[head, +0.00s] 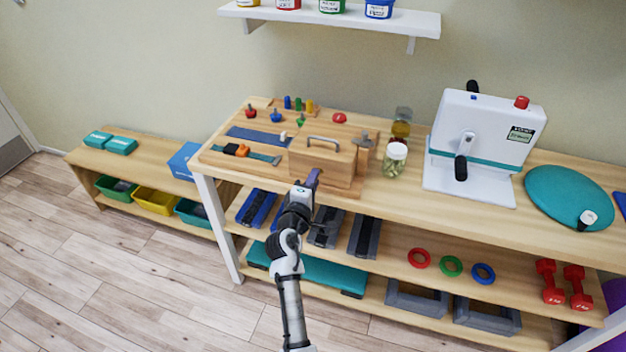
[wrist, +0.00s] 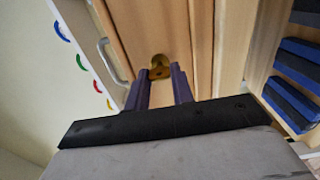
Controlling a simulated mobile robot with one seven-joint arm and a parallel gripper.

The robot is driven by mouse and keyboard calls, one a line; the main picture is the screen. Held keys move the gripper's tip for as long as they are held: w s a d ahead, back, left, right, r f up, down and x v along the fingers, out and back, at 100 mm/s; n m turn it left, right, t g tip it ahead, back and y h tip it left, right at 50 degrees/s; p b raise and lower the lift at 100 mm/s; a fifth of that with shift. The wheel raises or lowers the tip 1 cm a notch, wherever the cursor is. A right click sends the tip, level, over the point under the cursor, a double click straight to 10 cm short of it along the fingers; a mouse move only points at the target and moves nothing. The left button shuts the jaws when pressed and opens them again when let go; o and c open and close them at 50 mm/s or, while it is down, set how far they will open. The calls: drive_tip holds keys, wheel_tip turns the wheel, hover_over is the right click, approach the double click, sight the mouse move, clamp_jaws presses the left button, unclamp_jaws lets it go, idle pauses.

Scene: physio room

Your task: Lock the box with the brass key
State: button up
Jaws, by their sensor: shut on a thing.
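The wooden box (head: 320,163), with a grey metal handle on its top, stands near the front edge of the workbench. My gripper (head: 313,178) is in front of the box, its fingers against or very close to the front face. In the wrist view, the box's wooden face (wrist: 122,35) lies straight ahead. The brass key (wrist: 160,72) shows as a small brass piece between the two purple fingertips, at the box face. My gripper is shut on it. How deep the key sits in the lock and how far it is turned cannot be seen.
A board with colored pegs and knobs (head: 295,104) lies left of and behind the box. A glass jar (head: 395,160) and a white machine (head: 475,150) stand to the right. The bench's lower shelf (head: 400,250) holds weights and rings.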

idle(0.4)
drive_tip(key=o, duration=1)
drive_tip(key=b+v, duration=0.4)
drive_tip(key=v, duration=0.9)
drive_tip(key=shift+s+a, duration=0.15)
drive_tip(key=shift+s, duration=0.2)
